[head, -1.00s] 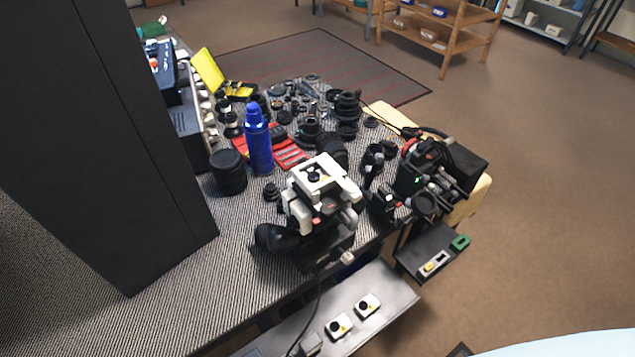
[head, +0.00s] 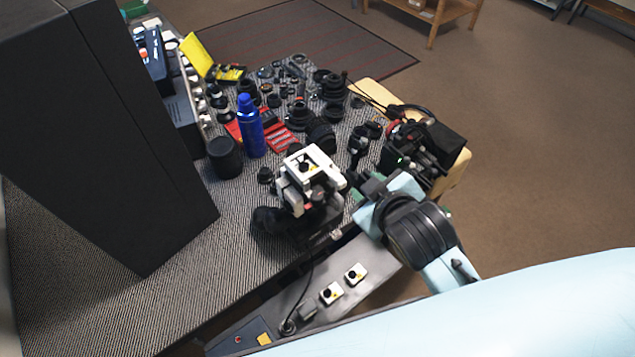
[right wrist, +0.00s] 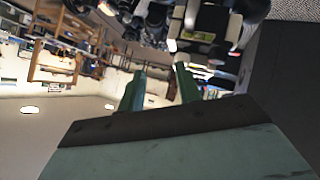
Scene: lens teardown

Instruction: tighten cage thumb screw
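A black camera rig (head: 420,148) with rods and cables sits at the right edge of the table; it may be the cage. A white and black device (head: 308,178) stands at the near table edge, left of my right gripper. I cannot make out a thumb screw on either. My right gripper (head: 364,188) is between the two, near the table edge, partly hidden by its own wrist. In the right wrist view its two green fingers (right wrist: 160,88) are apart with nothing seen between them. A white and black body (right wrist: 208,30) shows beyond the fingers. My left gripper is not in view.
A blue bottle (head: 250,128) and a black cylinder (head: 224,157) stand left of the white device. Many lens parts lie behind, with a red tray (head: 277,146). A tall black panel (head: 110,130) blocks the left. A low grey shelf (head: 372,258) holds two small white boxes.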

